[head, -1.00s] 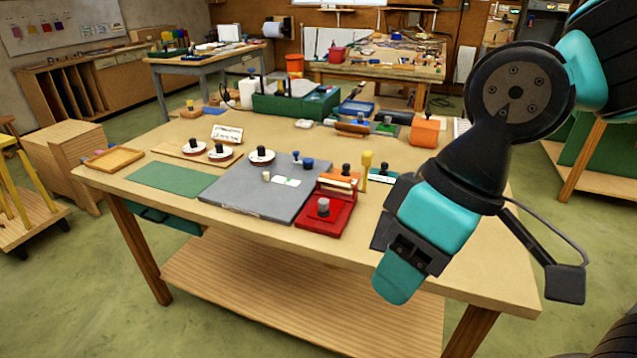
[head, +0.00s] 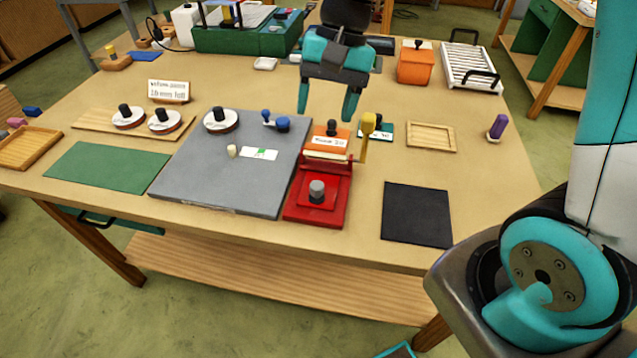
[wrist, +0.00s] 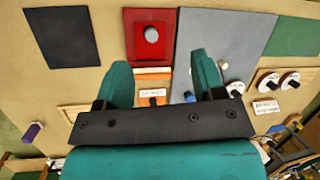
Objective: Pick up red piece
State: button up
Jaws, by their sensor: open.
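A flat red square piece (head: 328,200) with a grey knob lies on the front part of a red fixture (head: 334,216), near the table's front edge. In the wrist view the red piece (wrist: 141,46) and its grey knob show near the top, beyond my fingertips. My gripper (head: 327,104) has teal fingers, is open and empty, and points down behind the red fixture, above the table. The fingers also show spread apart in the wrist view (wrist: 160,68). The red piece is in plain sight, apart from my gripper.
A yellow-knobbed lever (head: 367,130) and an orange labelled block (head: 330,138) stand at the fixture's back. A grey board (head: 215,180) lies left, a black mat (head: 417,214) right. An orange box (head: 415,66) and a purple-handled tool (head: 497,127) stand farther right.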

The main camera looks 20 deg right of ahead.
jog(key=w+d+f+m+g, duration=0.1)
jog(key=w+d+f+m, duration=0.4)
jog(key=w+f+m, duration=0.1)
jog(key=p, duration=0.3)
send_near(318, 184)
jog(key=x, duration=0.5)
jog(key=shift+s+d, duration=0.1)
jog(key=shift+d, duration=0.05)
jog(key=shift+p+x, duration=1.25)
jog(key=shift+x, duration=1.8)
jog(key=shift+c, duration=0.4)
jog(key=c, duration=0.9)
